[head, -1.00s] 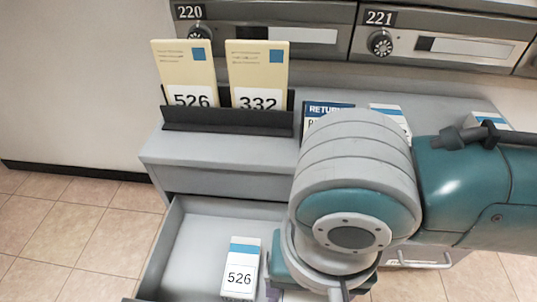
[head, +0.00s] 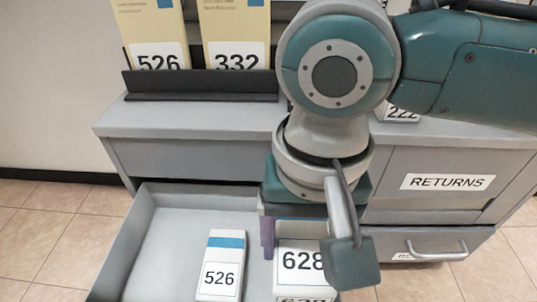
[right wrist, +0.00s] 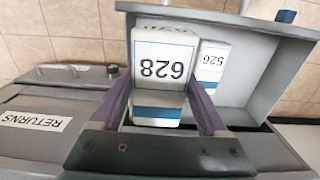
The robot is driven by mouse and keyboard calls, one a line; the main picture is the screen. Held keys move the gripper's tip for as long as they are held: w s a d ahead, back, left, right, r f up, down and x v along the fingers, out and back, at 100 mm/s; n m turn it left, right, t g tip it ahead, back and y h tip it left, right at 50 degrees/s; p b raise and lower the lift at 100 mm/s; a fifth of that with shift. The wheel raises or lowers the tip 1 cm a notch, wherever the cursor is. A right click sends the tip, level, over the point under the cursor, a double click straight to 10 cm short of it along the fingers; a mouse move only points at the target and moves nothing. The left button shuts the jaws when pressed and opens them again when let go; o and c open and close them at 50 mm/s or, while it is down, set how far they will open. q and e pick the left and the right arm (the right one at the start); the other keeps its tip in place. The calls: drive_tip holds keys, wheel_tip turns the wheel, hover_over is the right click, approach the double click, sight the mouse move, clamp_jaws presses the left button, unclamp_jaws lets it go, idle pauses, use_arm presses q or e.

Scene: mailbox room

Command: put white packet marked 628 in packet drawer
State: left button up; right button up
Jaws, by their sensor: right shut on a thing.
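The white packet marked 628 (head: 300,262) has a blue band and is between the fingers of my right gripper (head: 292,238). In the right wrist view the packet (right wrist: 162,68) shows with both purple fingers (right wrist: 160,110) against its sides. The packet drawer (head: 165,215) is pulled open, and the packet is over its right part. I cannot tell whether the packet touches the drawer floor. A white packet marked 526 (head: 220,270) lies in the drawer just left of it. My left gripper is not in view.
Cream envelopes marked 526 (head: 155,35) and 332 (head: 236,35) stand in a black rack (head: 200,85) on the cabinet top. A packet marked 222 (head: 402,112) is partly hidden behind my arm. A RETURNS label (head: 447,182) marks the right cabinet front. The drawer's left part is free.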

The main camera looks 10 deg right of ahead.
drive_tip(key=f+b, duration=0.1)
drive_tip(key=f, duration=0.1)
drive_tip(key=w+f+b, duration=0.1)
drive_tip(key=f, duration=0.2)
drive_tip(key=f+b, duration=0.1)
drive_tip(key=f, duration=0.1)
drive_tip(key=shift+w+d+f, duration=0.25)
drive_tip(key=shift+w+f, duration=0.05)
drive_tip(key=shift+w, duration=0.05)
drive_tip(key=shift+w+f+b, duration=0.25)
drive_tip(key=shift+f+b, duration=0.3)
drive_tip(key=shift+f, duration=0.3)
drive_tip(key=o, duration=1.4)
